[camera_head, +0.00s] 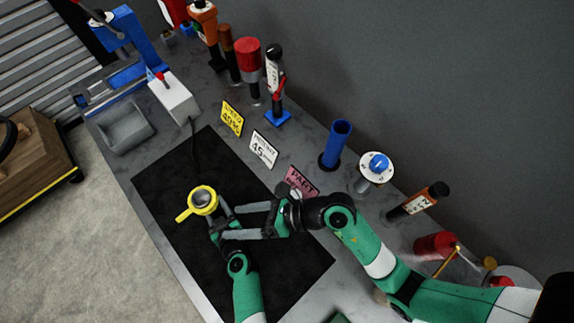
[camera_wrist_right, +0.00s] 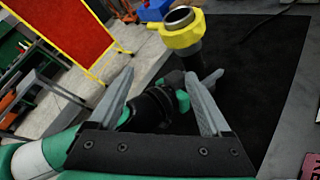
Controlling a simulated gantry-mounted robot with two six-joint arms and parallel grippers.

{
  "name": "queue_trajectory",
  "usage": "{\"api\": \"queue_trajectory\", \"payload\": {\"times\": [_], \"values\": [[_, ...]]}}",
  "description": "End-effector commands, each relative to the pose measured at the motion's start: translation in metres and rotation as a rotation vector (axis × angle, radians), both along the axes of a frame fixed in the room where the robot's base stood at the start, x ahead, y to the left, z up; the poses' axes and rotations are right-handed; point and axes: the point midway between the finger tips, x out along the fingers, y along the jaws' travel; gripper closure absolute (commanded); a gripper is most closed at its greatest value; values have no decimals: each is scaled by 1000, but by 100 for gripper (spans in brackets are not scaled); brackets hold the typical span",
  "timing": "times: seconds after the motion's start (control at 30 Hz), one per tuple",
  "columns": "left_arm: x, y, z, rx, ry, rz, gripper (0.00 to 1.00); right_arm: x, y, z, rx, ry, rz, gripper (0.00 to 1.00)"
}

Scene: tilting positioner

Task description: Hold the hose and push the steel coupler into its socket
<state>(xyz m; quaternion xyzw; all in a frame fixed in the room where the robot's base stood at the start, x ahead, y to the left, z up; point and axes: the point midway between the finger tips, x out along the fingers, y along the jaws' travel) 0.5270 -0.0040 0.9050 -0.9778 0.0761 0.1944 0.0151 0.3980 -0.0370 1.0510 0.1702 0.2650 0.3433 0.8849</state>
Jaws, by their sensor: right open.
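A yellow collar (camera_head: 203,200) with a side handle and a steel ring around a dark opening stands over the black mat; it also shows in the right wrist view (camera_wrist_right: 181,36). A dark cylindrical body is under it. I cannot tell whether the steel ring is the coupler or the socket, and I make out no clear hose. My left gripper (camera_head: 220,216) is close beside the collar; its fingers are too small and covered to read. My right gripper (camera_head: 232,222) is open, its two fingers pointing toward the collar and my left gripper, with nothing clearly between them (camera_wrist_right: 160,75).
The black mat (camera_head: 160,180) lies on a grey bench. Along the back edge stand a blue cup (camera_head: 337,145), a white disc with a blue knob (camera_head: 377,166), small signs (camera_head: 263,149) and several upright tools. A grey tray (camera_head: 127,129) is at the left.

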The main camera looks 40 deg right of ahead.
Motion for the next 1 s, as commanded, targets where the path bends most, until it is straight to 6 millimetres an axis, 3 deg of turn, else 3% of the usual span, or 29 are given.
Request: {"api": "queue_trajectory", "payload": {"times": [0.1, 0.2, 0.3, 0.4, 0.57, 1.0], "values": [[0, 1, -1, 1, 2, 2, 100, 7, -56, -38, -374, 21, 98, 18], [0, 1, -1, 1, 2, 2, 100, 0, -106, -60, -610, 92, 186, 18], [0, 1, -1, 1, 2, 2, 100, -13, -144, -70, -756, 172, 262, 18], [0, 1, -1, 1, 2, 2, 100, -24, -167, -74, -827, 230, 311, 18], [0, 1, -1, 1, 2, 1, 100, -30, -176, -76, -857, 259, 338, 18], [-1, 1, -1, 1, 3, 1, 100, -21, -165, -108, -853, 259, 340, 18]]}}
